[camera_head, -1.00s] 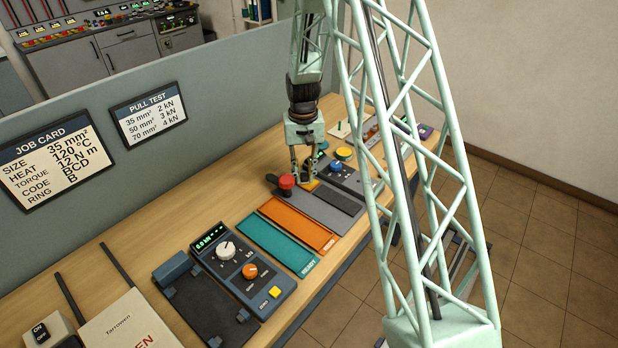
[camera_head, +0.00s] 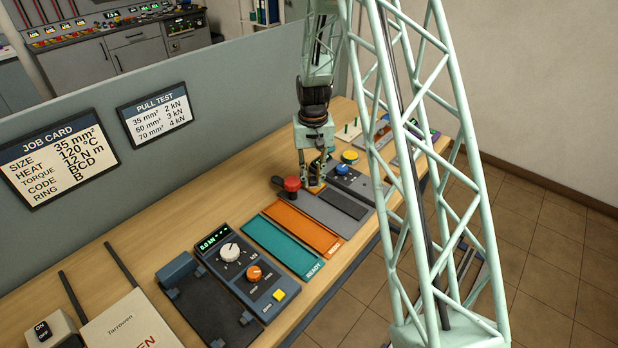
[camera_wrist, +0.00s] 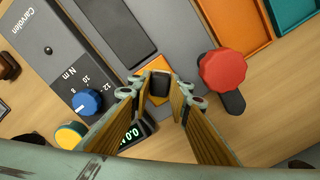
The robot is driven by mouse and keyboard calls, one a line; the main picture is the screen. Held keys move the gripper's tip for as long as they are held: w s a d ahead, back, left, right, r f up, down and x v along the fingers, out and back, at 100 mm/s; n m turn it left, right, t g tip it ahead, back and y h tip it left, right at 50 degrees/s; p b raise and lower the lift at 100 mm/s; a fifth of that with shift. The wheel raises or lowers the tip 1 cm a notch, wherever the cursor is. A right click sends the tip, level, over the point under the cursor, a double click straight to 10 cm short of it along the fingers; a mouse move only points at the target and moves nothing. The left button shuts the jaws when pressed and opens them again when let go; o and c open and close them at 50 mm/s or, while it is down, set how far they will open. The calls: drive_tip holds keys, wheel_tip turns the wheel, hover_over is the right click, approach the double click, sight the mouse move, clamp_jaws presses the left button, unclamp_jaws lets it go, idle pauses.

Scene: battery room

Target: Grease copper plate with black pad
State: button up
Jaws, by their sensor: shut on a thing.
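My gripper (camera_head: 316,183) is shut on a small black pad (camera_wrist: 160,84), which shows between the fingertips in the wrist view. The pad is directly over a small orange-copper plate (camera_wrist: 143,71) and hides part of it. In the head view the copper plate (camera_head: 315,190) shows at the fingertips, on the grey panel. Contact between pad and plate cannot be told for certain.
A red knob (camera_wrist: 223,69) with a dark lever stands close beside the gripper. A dark strip (camera_head: 342,206) lies on the grey panel. A torque unit with a blue knob (camera_wrist: 87,102) is nearby. Orange (camera_head: 301,228) and teal (camera_head: 281,246) trays lie in front.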

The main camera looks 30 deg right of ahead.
sight(319, 189)
drive_tip(key=shift+s+d+b, duration=0.2)
drive_tip(key=shift+s+d, duration=0.1)
drive_tip(key=shift+s, duration=0.45)
drive_tip(key=shift+s+d+b, duration=0.2)
drive_tip(key=shift+s+d, duration=0.1)
drive_tip(key=shift+s, duration=0.4)
drive_tip(key=shift+s+d+r, duration=0.1)
drive_tip(key=shift+s+r, duration=0.05)
drive_tip(key=shift+s, duration=0.05)
wheel_tip(319, 189, up, 8)
drive_tip(key=p, duration=0.3)
